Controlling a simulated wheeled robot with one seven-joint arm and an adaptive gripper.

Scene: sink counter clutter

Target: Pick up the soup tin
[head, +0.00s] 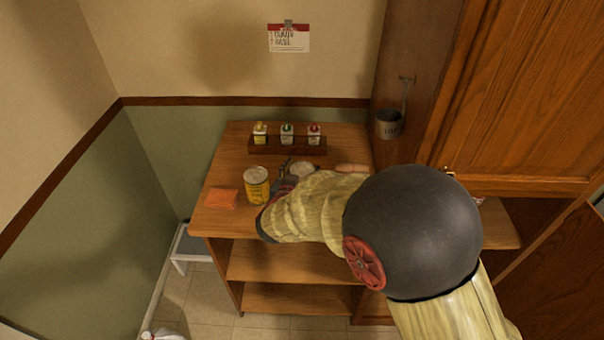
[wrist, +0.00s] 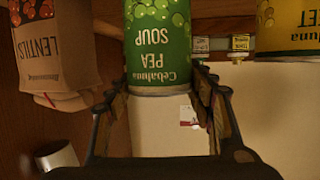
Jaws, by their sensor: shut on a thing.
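The soup tin (wrist: 158,40) is green with a "Pea Soup" label and fills the top middle of the upside-down wrist view. My gripper (wrist: 160,85) has one finger on each side of the tin, close against it near its top end. The tin's lower part is cut off by the frame, so I cannot tell whether it touches the counter.
A yellow tin (head: 256,187) and an orange cloth (head: 221,199) are on the counter (head: 240,219) at left. A rack (head: 288,146) of small bottles stands behind. A paper lentils bag (wrist: 50,50) is beside the soup tin.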

